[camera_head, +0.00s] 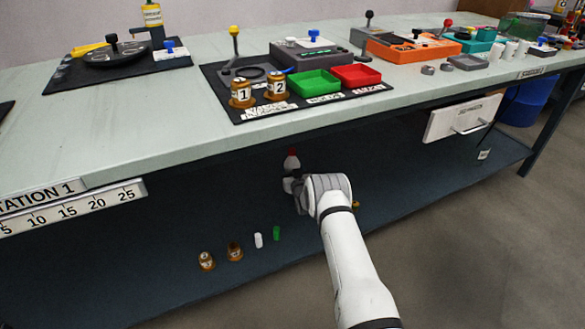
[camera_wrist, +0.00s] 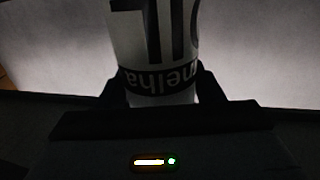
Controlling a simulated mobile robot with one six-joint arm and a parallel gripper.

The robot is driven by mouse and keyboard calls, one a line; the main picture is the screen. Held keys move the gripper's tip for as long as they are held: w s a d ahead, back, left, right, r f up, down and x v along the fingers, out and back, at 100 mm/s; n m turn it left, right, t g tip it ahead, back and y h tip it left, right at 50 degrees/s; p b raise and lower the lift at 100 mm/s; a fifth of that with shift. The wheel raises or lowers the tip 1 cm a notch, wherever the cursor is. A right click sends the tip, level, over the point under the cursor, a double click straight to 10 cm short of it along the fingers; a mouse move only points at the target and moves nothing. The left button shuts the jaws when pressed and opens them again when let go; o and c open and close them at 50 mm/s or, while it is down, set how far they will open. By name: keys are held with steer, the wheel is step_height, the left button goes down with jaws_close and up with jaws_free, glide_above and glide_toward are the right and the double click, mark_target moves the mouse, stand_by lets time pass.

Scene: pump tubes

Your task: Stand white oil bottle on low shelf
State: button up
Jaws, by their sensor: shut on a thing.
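My gripper (camera_head: 295,188) reaches in under the table top, over the low shelf (camera_head: 150,265). It is shut on the white oil bottle (camera_head: 292,161), whose red cap and white upper part show above the fingers in the head view. In the wrist view the bottle (camera_wrist: 155,40) fills the top middle, between the dark fingers (camera_wrist: 158,88), with black print and a black label band on white. The bottle looks roughly upright. Its lower part is hidden by my gripper in the head view, and I cannot tell whether its base touches the shelf.
On the shelf, left of my arm, stand two small brown bottles (camera_head: 206,261), a white piece (camera_head: 258,240) and a green piece (camera_head: 277,233). A yellow thing (camera_head: 356,205) is partly hidden behind my arm. A white drawer (camera_head: 460,119) hangs under the table top (camera_head: 160,100) at right.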

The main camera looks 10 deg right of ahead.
steer(key=o, duration=1.4)
steer(key=shift+c, duration=0.2)
steer(key=shift+r, duration=0.2)
steer(key=shift+r, duration=0.3)
steer(key=s+d+p, duration=0.1)
steer(key=s+p, duration=0.4)
steer(key=s, duration=0.7)
steer(key=shift+d+r, duration=0.2)
